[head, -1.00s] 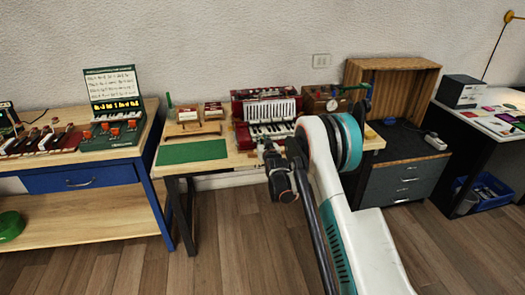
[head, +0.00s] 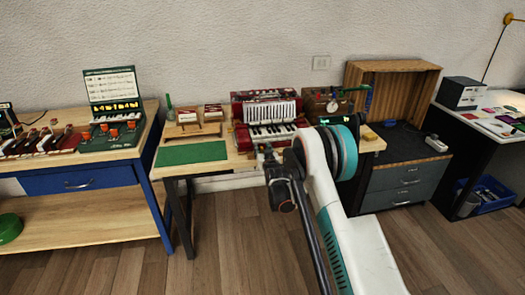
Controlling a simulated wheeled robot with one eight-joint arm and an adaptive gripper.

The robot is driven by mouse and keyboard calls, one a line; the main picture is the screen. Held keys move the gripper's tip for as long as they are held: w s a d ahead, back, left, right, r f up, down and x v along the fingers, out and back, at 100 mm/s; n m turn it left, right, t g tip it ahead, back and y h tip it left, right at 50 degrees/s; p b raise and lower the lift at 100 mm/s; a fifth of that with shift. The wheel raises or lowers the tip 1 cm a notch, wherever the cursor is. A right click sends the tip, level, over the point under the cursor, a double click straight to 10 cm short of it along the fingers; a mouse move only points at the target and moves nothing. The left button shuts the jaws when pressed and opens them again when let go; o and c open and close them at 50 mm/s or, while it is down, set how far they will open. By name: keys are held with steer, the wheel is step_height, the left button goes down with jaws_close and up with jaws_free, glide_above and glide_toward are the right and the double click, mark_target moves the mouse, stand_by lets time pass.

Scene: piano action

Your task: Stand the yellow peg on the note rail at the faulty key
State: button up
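A red accordion-like instrument (head: 266,110) with a row of white and black keys (head: 270,131) stands on the middle wooden bench. My gripper (head: 266,153) is at the front of this instrument, low and near the bench's front edge. It is small, dark and partly hidden by my own wrist, so I cannot tell whether its fingers are open or shut, or whether they hold anything. I cannot make out a yellow peg, the note rail or a faulty key for certain.
A green mat (head: 191,153) lies at the bench's left front. Wooden trays (head: 192,129) and a green upright item (head: 169,107) stand behind it. A wooden box with a dial (head: 330,104) stands right of the instrument. A blue-framed bench (head: 85,177) is on the left.

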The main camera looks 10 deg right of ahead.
steer(key=shift+s+r, duration=0.15)
steer(key=shift+r, duration=0.05)
steer(key=s+r+p, duration=0.2)
steer(key=s+p, duration=0.1)
steer(key=s, duration=0.8)
steer(key=s+r+g, duration=0.1)
steer(key=s+r, duration=0.2)
steer(key=r, duration=0.4)
steer(key=s+r+g, duration=0.1)
steer(key=s+r, duration=0.2)
steer(key=r, duration=0.4)
steer(key=s+r+g, duration=0.2)
steer(key=s+r, duration=0.6)
steer(key=s, duration=0.3)
steer(key=s+g, duration=0.5)
steer(key=s, duration=2.7)
steer(key=shift+s, duration=0.2)
